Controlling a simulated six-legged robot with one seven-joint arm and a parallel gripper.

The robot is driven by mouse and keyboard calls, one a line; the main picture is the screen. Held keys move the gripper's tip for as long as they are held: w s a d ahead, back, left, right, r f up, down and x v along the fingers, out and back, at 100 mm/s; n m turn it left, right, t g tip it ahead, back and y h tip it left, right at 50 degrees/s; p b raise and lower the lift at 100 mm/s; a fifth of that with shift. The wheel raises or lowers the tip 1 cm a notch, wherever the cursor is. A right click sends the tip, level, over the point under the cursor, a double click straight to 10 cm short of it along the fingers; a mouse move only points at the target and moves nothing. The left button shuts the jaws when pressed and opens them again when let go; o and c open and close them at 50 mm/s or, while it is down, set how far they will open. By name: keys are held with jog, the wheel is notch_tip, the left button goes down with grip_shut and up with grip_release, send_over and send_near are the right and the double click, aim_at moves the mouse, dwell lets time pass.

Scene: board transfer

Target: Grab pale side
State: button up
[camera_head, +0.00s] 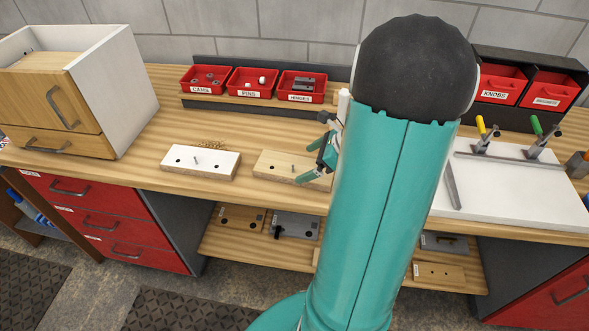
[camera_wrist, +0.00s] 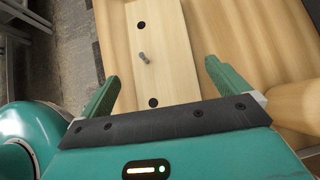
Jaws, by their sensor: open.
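A pale wood board (camera_head: 272,167) lies on the bench, with dark holes and a small grey peg standing up from it. In the wrist view the pale wood board (camera_wrist: 172,50) runs lengthwise ahead of the jaws. My gripper (camera_head: 317,160) is open at the board's right end. In the wrist view its green fingers (camera_wrist: 162,74) are spread to either side of the board and nothing is held. Whether they touch it cannot be told. A white-faced board (camera_head: 212,163) with a similar peg lies to the left, apart from the gripper.
Red bins of cams (camera_head: 204,79), pins (camera_head: 252,82) and hinges (camera_head: 302,86) stand behind. A wooden cabinet (camera_head: 105,90) is at left. A white panel with clamps (camera_head: 520,190) is at right. A lower shelf (camera_head: 235,245) holds more boards. My arm hides the middle bench.

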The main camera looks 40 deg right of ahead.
aim_at(297, 167)
jog(key=x, duration=0.4)
jog(key=shift+w+f, duration=0.15)
jog(key=shift+f, duration=0.05)
jog(key=c, duration=1.1)
jog(key=shift+r, duration=0.1)
jog(key=shift+c, duration=0.2)
